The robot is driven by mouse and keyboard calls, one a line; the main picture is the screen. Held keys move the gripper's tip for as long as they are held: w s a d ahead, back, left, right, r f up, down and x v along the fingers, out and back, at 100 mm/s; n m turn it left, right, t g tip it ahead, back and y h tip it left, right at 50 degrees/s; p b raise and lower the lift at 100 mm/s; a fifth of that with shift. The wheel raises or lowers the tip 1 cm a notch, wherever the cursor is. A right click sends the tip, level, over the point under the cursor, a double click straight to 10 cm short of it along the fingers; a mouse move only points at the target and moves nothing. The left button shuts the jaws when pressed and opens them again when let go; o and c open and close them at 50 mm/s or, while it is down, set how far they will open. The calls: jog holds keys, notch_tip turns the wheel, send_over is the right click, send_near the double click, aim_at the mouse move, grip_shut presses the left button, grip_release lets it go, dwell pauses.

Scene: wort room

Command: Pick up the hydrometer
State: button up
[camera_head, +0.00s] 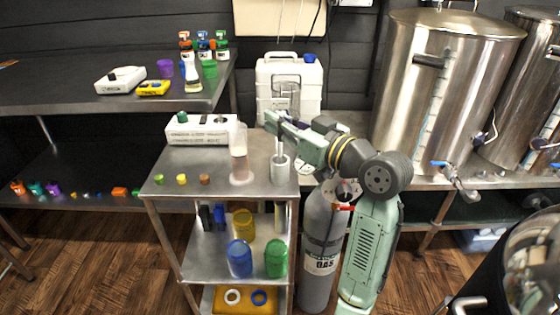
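A thin pale rod, which looks like the hydrometer (280,147), stands upright in a grey cup-shaped holder (280,171) at the right side of the steel cart top (212,182). To its left stands a clear cylinder (240,160) with reddish-brown liquid in its lower part. My gripper (274,124) reaches in from the right and points left, just above the rod's top in the picture. The fingertips are small and partly overlap, so their opening and any contact with the rod are unclear.
A white instrument box (201,130) lies at the cart's back, with small coloured weights at the front left. A white jug (289,90) stands behind my gripper. A grey gas cylinder (318,255) and steel kettles (440,85) stand to the right.

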grip_shut()
jog(key=shift+r, duration=0.1)
notch_tip(320, 180, up, 10)
jog(key=shift+f, duration=0.1)
dwell(0.4)
jog(key=shift+s+f, duration=0.1)
jog(key=shift+s, duration=0.05)
